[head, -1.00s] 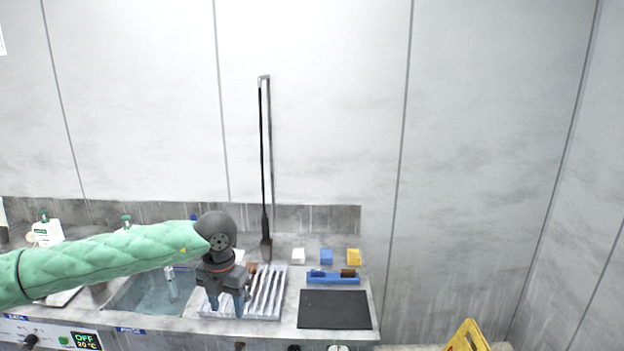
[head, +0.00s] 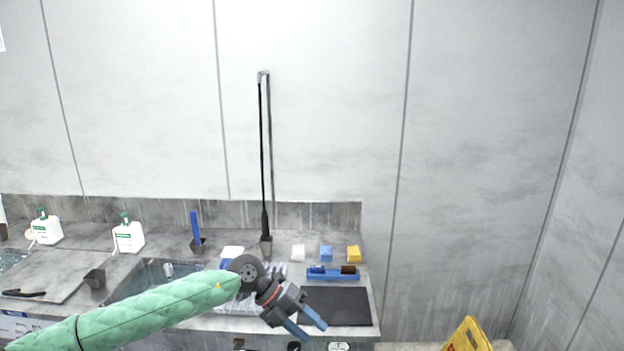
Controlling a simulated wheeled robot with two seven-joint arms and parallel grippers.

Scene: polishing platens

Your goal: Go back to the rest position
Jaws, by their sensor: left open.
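My left gripper (head: 305,328) reaches in from the left on its green-sleeved arm. Its two blue fingers are apart with nothing between them. It is over the front edge of the counter, at the lower left of the black mat (head: 340,307). The arm hides part of the sink (head: 150,275) and most of the ribbed rack (head: 277,268). My right gripper is not in view.
Bottles (head: 128,236) stand at the back left. A blue-handled tool (head: 195,228) stands in a holder. White, blue (head: 326,253) and yellow (head: 353,254) blocks sit behind a blue tray (head: 333,274). A yellow floor sign (head: 467,336) stands lower right.

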